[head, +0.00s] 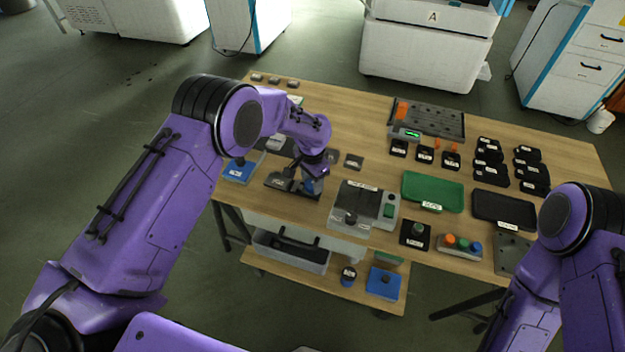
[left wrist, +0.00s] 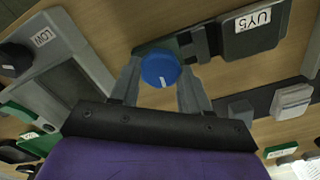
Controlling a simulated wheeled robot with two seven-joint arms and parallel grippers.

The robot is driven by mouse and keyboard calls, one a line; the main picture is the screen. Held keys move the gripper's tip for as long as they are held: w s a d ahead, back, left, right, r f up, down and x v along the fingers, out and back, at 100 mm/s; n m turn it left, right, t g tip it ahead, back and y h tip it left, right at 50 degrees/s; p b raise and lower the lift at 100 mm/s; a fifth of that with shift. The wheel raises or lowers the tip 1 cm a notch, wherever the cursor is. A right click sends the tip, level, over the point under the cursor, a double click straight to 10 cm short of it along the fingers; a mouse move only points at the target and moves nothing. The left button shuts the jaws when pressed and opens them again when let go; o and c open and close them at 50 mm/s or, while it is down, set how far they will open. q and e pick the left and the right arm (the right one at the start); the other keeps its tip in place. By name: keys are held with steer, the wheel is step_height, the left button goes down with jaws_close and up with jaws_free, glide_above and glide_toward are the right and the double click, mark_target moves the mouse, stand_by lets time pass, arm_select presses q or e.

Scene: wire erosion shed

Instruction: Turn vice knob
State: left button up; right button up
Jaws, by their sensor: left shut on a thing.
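The vice is a dark block (head: 283,183) on the left part of the wooden table.
A grey machine (head: 362,205) stands just right of the vice. Green (head: 433,192) and black (head: 504,212) trays lie further right, with several small black bins behind. A button box (head: 460,246) sits at the front edge. A lower shelf holds a grey bin (head: 290,252).

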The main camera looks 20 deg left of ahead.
arm_select(q)
steer(key=shift+w+n, duration=0.1)
steer(key=shift+n, duration=0.5)
steer(key=o, duration=1.1)
steer(key=shift+c, duration=0.2)
step_height(320, 180, up, 11)
steer(key=b, duration=0.2)
steer(key=shift+f, duration=0.2)
